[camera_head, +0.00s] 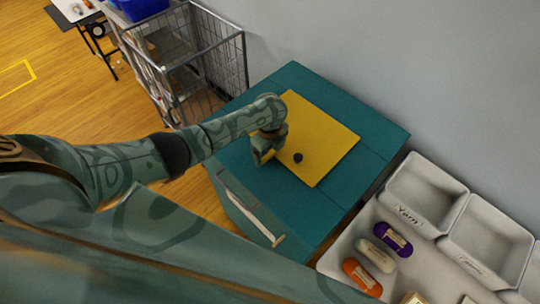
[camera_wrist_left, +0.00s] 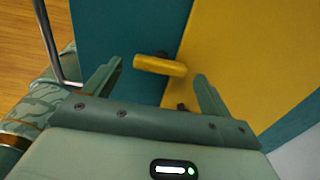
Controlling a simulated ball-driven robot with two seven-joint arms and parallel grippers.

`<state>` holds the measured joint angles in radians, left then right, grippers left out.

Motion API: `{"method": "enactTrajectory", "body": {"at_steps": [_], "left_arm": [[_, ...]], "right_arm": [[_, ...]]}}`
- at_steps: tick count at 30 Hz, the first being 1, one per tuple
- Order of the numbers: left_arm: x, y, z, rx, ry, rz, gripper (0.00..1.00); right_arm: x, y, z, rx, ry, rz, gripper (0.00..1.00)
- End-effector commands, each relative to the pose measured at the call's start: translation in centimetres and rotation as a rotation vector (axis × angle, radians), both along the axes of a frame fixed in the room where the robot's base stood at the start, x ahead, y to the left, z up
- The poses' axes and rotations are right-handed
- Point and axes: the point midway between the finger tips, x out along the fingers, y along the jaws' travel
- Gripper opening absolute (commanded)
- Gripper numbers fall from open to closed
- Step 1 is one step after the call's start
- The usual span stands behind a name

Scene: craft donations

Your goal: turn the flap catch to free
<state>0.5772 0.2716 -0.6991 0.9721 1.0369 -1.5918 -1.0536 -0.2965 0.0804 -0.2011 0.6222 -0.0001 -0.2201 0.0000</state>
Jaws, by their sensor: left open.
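A teal chest (camera_head: 345,100) has a yellow flap (camera_head: 325,130) on top, lying flat in line with it. A round dark knob (camera_head: 298,157) sits on the flap near its lower left. In the left wrist view the flap catch (camera_wrist_left: 160,65), a short yellow bar on a dark pivot, lies across the seam between teal top and yellow flap. My left gripper (camera_head: 264,157) is over the flap's left edge and hides the catch in the head view. Its fingers (camera_wrist_left: 160,70) are open, one on either side of the catch, with gaps showing. My right gripper is not in view.
A pale handle bar (camera_head: 250,212) runs along the chest's front side. A wire cage cart (camera_head: 190,60) stands behind it at left. At lower right, a light table holds grey bins (camera_head: 425,195) and purple, white and orange rolls (camera_head: 376,255). A grey wall bounds the right.

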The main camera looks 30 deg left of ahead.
Motion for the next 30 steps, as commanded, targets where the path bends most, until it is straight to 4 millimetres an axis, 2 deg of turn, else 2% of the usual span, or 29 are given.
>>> {"method": "enactTrajectory", "body": {"at_steps": [3, 12, 17, 30], "left_arm": [[-0.01, -0.01, -0.94, 0.0, 0.001, 0.0, 0.84], [0.01, 0.0, -1.02, 0.0, -0.001, 0.0, 0.84], [0.01, 0.0, -1.02, 0.0, -0.001, 0.0, 0.39], [0.01, 0.01, -0.86, 0.0, 0.001, 0.068, 0.39]], "right_arm": [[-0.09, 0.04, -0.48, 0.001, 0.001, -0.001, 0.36], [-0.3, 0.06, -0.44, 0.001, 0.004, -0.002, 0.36], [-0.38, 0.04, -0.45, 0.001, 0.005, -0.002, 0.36], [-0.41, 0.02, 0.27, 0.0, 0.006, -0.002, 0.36]]}}
